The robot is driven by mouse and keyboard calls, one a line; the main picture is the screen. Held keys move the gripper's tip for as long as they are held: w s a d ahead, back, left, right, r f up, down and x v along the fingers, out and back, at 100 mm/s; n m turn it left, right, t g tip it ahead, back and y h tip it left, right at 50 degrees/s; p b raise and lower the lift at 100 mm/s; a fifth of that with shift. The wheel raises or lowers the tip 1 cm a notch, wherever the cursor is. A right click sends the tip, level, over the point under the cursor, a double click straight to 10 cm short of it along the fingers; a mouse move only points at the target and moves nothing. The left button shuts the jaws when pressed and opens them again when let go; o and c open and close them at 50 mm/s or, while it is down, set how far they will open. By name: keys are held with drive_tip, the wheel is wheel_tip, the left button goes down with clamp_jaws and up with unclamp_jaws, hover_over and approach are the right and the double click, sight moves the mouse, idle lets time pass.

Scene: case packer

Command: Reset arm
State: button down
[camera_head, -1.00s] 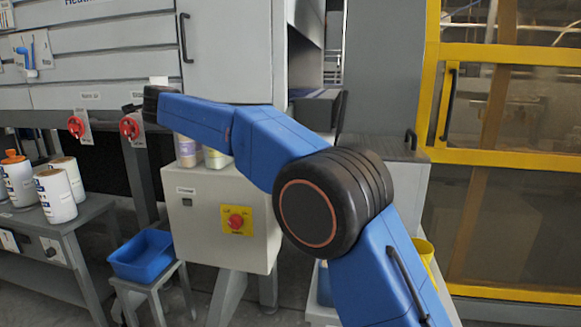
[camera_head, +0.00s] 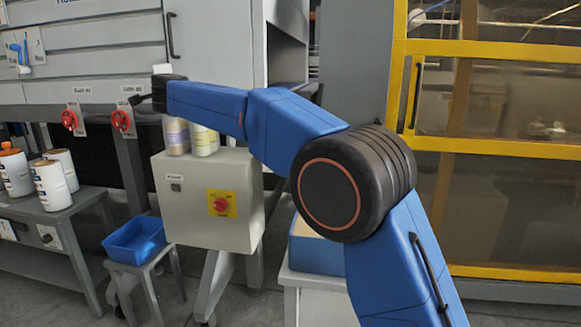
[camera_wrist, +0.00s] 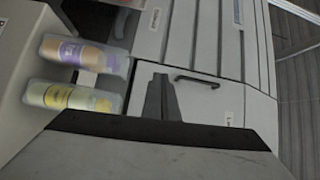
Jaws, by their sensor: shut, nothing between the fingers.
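My blue arm stretches across the head view, with its end pointing left. My gripper (camera_head: 136,100) shows there as a small dark tip in front of the grey panel. In the wrist view my gripper (camera_wrist: 162,98) is shut and empty, its dark fingers together. It is apart from the two bottles, a purple-labelled one (camera_wrist: 84,54) and a yellow-labelled one (camera_wrist: 70,96). In the head view these bottles (camera_head: 176,136) stand on the grey control box, just below the arm's end.
The control box (camera_head: 190,222) carries a red button (camera_head: 221,204). Two red valve handles (camera_head: 121,121) hang at left. White containers (camera_head: 52,186) stand on a grey table. A blue bin (camera_head: 134,240) sits on a stool. A yellow-framed enclosure (camera_head: 480,54) is at right.

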drive_tip(key=s+d+r+n+g+y, duration=0.1)
drive_tip(key=s+d+n, duration=0.25)
drive_tip(key=d, duration=0.85)
drive_tip(key=s+d+r+n+g, duration=0.1)
drive_tip(key=s+d+n, duration=0.25)
drive_tip(key=d, duration=0.85)
drive_tip(key=s+d+f+n+g, duration=0.2)
drive_tip(key=s+d+f, duration=0.3)
drive_tip(key=d, duration=0.4)
drive_tip(key=s+d+f+n+g+h, duration=0.1)
drive_tip(key=s+d+f+g+h, duration=0.2)
drive_tip(key=s+d+f, duration=1.5)
drive_tip(key=s+d+f+n+g+h, duration=0.1)
drive_tip(key=s+d+f+g+h, duration=0.3)
drive_tip(key=s+d+f, duration=1.4)
drive_tip(key=s+f+h, duration=0.2)
drive_tip(key=s+h, duration=0.1)
drive_tip(key=s, duration=0.1)
drive_tip(key=shift+s+f, duration=0.25)
